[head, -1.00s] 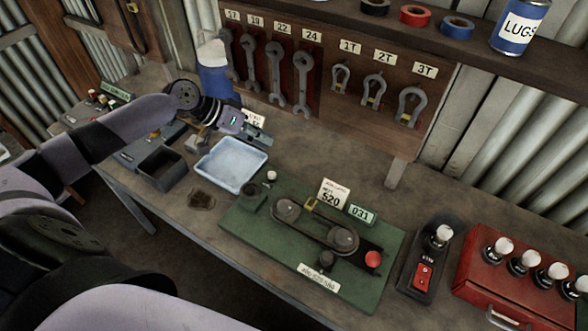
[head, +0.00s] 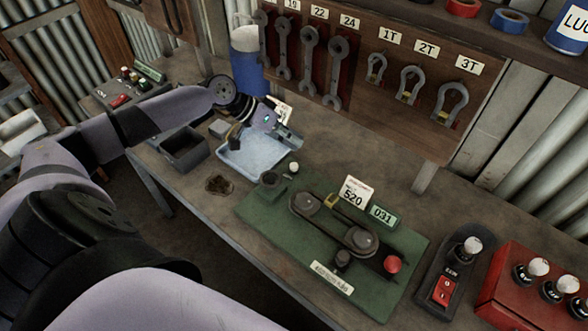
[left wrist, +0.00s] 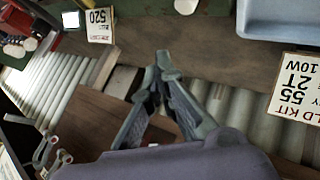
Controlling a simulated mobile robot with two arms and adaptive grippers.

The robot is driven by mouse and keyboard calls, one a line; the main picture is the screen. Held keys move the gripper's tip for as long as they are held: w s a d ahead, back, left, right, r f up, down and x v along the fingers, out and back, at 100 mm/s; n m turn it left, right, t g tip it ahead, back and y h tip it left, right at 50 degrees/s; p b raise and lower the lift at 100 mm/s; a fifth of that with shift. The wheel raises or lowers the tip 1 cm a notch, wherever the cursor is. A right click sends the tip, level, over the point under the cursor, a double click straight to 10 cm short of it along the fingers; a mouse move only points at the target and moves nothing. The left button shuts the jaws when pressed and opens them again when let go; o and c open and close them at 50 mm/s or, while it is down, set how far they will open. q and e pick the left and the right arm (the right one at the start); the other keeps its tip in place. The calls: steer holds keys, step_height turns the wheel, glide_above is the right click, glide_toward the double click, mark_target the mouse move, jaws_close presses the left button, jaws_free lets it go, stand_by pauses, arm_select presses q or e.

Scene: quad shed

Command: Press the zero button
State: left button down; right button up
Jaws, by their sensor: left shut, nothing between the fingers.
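A green board (head: 372,296) carries a belt and two pulleys (head: 361,240), a red knob (head: 393,264) and a small display reading 031 (head: 383,215). A small white knob or button (head: 294,168) stands at its back left corner; a white round thing also shows at the top of the left wrist view (left wrist: 185,6). I cannot read a zero label on any button. My left gripper (head: 297,139) is shut and empty, above the back right edge of the pale blue tray (head: 240,168), apart from the board. In the left wrist view its fingertips (left wrist: 163,62) meet. My right gripper is out of view.
A price-like card reading 520 (head: 354,193) stands behind the belt. A switch box with a red rocker (head: 443,291) and a red case (head: 497,292) sit at the right. A dark bin (head: 183,153) and a button panel (head: 125,92) are at the left. Wrenches hang behind.

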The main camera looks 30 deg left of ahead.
mark_target(293, 163)
arm_select(q)
step_height(293, 163, down, 2)
steer(key=shift+f+b, duration=0.2)
steer(key=shift+b, duration=0.35)
steer(key=shift+f+b, duration=0.45)
steer(key=shift+f, duration=0.5)
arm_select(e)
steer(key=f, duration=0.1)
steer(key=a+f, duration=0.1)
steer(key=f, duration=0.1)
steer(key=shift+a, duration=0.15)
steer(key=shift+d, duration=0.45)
arm_select(q)
steer(key=shift+f, duration=0.2)
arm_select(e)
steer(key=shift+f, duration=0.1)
arm_select(q)
steer(key=shift+f, duration=0.3)
